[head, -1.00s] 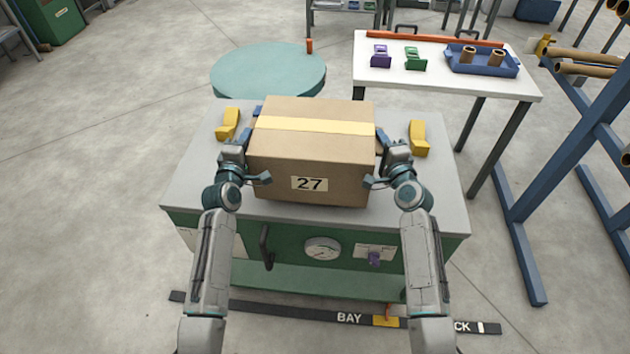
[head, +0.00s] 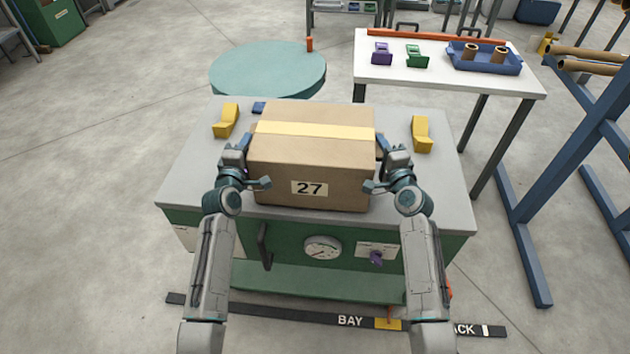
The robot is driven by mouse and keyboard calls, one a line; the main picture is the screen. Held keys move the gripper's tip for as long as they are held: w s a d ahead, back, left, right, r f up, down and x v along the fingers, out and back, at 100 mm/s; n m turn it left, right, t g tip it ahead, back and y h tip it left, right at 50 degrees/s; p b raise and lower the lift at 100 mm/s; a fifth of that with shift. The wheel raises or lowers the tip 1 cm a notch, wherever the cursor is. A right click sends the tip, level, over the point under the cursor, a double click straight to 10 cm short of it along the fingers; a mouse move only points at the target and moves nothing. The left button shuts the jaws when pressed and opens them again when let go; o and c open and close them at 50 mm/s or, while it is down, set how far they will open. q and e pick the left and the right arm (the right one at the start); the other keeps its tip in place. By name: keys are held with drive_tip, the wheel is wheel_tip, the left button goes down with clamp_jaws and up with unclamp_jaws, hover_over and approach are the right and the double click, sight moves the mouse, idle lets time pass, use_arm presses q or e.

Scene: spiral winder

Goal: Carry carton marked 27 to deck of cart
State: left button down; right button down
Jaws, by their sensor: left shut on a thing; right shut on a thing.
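The brown carton marked 27 (head: 311,160), with a pale tape strip across its top, is level between my two grippers over the grey top of a green cabinet. My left gripper (head: 241,162) is shut on its left side. My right gripper (head: 386,164) is shut on its right side. The number label faces me. I cannot tell whether the carton's underside touches the grey top (head: 190,180). No cart that I can clearly identify is in view.
Yellow blocks stand at the left (head: 227,120) and right (head: 422,134) on the grey top. A round teal table (head: 265,72) and a white table (head: 440,80) with a blue tray (head: 484,62) stand behind. A blue rack (head: 560,160) is at right.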

use_arm(q)
drive_tip(key=shift+f+b, duration=0.4)
drive_tip(key=shift+f, duration=0.1)
use_arm(e)
drive_tip(key=shift+d+f, duration=0.1)
drive_tip(key=shift+f, duration=0.35)
use_arm(q)
drive_tip(key=c, duration=1.4)
unclamp_jaws()
use_arm(e)
drive_tip(key=c, duration=1.4)
unclamp_jaws()
use_arm(q)
drive_tip(key=shift+s+r, duration=0.1)
use_arm(e)
drive_tip(key=shift+s+r, duration=0.1)
use_arm(q)
drive_tip(key=s+a, duration=0.1)
drive_tip(key=s, duration=1.1)
drive_tip(key=shift+a, duration=0.3)
use_arm(e)
drive_tip(key=v, duration=1.2)
